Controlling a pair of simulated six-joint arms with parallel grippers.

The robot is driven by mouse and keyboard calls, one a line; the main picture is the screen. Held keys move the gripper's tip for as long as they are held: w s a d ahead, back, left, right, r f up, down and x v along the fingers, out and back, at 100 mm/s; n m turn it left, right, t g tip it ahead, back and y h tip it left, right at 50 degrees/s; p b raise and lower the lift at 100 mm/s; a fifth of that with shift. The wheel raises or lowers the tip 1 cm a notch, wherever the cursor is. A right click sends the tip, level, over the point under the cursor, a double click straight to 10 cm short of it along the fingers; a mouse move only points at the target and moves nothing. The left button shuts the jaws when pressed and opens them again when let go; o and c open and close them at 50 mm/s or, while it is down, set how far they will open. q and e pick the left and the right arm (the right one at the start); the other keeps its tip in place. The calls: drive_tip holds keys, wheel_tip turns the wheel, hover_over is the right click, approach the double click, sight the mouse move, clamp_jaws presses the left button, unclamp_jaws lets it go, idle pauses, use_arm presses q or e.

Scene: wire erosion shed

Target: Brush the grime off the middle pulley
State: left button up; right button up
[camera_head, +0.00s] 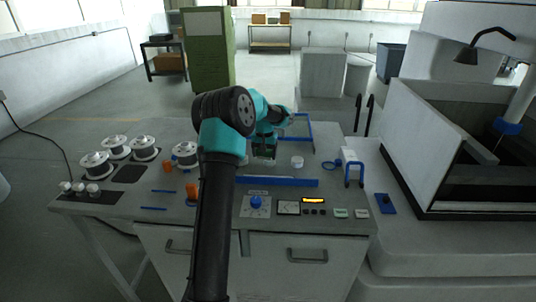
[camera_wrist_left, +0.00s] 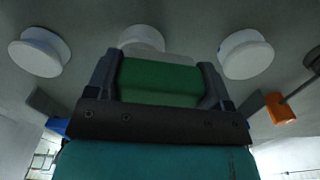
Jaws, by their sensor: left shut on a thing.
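My left gripper (camera_head: 264,156) is over the middle of the bench in the head view. In the left wrist view its jaws (camera_wrist_left: 160,85) are shut on a green block, the brush (camera_wrist_left: 158,78), with a paler strip along its far edge. Beyond it the middle pulley (camera_wrist_left: 142,38) is white and round, its lower part hidden by the brush. I cannot tell whether they touch. Two more white pulleys stand either side, one left (camera_wrist_left: 38,52) and one right (camera_wrist_left: 245,54). In the head view, one white pulley (camera_head: 297,161) shows right of the gripper. My right gripper is not in view.
Several white wire spools (camera_head: 117,147) stand at the bench's left. Orange-handled things (camera_head: 192,190) lie nearby. A blue bar (camera_head: 277,181) runs in front of the gripper, with a control panel (camera_head: 302,208) nearer. A blue frame (camera_head: 312,133) stands behind. An open-topped machine (camera_head: 415,130) is at right.

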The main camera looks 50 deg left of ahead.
use_arm(q)
drive_tip(key=shift+r, duration=4.05)
